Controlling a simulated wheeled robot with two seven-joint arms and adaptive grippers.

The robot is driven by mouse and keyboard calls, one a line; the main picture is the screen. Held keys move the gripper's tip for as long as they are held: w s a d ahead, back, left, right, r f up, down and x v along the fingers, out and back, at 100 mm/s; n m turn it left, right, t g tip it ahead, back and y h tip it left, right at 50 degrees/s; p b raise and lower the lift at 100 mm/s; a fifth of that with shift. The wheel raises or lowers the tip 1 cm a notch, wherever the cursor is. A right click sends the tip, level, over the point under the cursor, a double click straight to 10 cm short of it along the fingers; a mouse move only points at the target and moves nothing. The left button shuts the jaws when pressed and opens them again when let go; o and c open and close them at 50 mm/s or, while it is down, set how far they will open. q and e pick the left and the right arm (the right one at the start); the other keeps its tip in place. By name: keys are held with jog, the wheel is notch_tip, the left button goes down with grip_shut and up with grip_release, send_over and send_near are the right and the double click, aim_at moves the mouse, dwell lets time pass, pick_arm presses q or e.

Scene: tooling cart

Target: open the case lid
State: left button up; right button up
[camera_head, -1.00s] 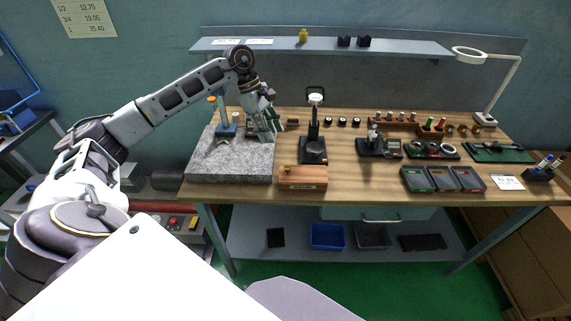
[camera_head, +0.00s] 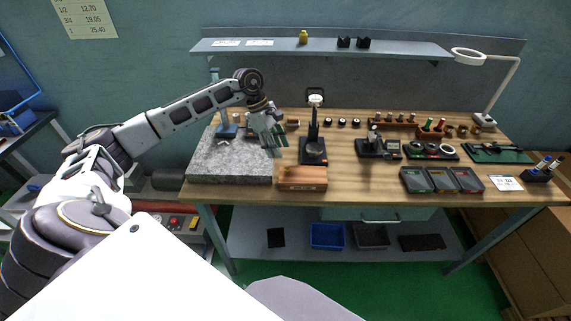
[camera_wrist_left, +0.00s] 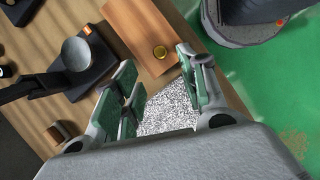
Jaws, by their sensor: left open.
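The case is a small closed wooden box (camera_head: 303,180) at the front edge of the bench, just right of the granite plate. It also shows in the left wrist view (camera_wrist_left: 128,22), with a round brass knob (camera_wrist_left: 160,52) on it. My left gripper (camera_head: 276,150) points down above the right part of the granite plate, up and left of the case. In the left wrist view its green-padded fingers (camera_wrist_left: 155,66) are spread apart with nothing between them, and the knob lies just beyond the fingertips. My right gripper is not in view.
The granite plate (camera_head: 215,170) carries a blue-based stand (camera_head: 227,130). A black stand (camera_head: 313,150) with a tall post rises behind the case. Dark trays (camera_head: 442,180) and gauges stand further right. Bare wood lies right of the case (camera_head: 360,178).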

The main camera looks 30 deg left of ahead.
aim_at(287, 168)
pick_arm(q)
jog(key=shift+p+x, duration=0.65)
jog(key=shift+x, duration=3.5)
grip_shut()
